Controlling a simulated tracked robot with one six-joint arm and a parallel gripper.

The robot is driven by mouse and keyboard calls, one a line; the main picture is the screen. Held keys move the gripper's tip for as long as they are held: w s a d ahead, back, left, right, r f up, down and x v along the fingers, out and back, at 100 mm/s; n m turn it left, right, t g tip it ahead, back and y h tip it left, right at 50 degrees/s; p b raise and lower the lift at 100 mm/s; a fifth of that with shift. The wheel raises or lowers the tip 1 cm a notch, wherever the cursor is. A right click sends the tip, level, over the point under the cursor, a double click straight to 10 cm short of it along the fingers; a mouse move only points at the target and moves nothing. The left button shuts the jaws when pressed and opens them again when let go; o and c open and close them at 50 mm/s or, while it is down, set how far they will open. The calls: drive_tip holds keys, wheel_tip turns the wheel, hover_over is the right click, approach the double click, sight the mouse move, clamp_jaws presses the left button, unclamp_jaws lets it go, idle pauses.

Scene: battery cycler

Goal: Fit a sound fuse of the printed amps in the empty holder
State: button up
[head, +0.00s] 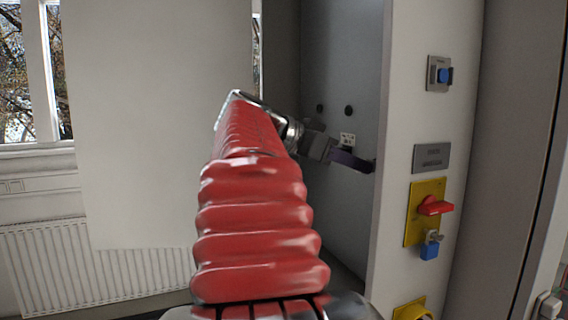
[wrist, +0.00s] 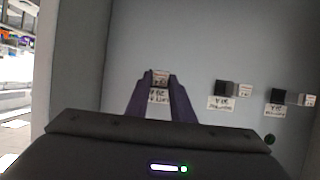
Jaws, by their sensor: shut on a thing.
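My gripper (wrist: 160,82) has purple fingers and is shut on a small pale-faced block, which looks like a fuse (wrist: 160,77), against the grey back panel. A white label (wrist: 159,97) with writing too small to read shows between the fingers. Whether the block sits in a holder behind it, I cannot tell. To the right, two dark-and-pale blocks on the panel, seemingly fuse holders (wrist: 222,88) (wrist: 277,96), have labels below them. In the head view my gripper (head: 352,160) is inside the cabinet, partly hidden by the cabinet's edge and my arm.
The white cabinet frame (head: 415,120) stands close to the right of my gripper. It carries a blue switch (head: 444,75), a grey plate (head: 432,157), a red rotary handle (head: 434,206) on a yellow plate, and a blue padlock (head: 430,249). A pale panel (head: 130,120) stands at left.

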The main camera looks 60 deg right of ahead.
drive_tip(key=shift+s+d, duration=0.35)
idle(0.6)
drive_tip(key=o, duration=1)
drive_tip(key=shift+o, duration=0.2)
drive_tip(key=v, duration=1.4)
drive_tip(key=shift+w+d, duration=0.1)
drive_tip(key=shift+d, duration=0.05)
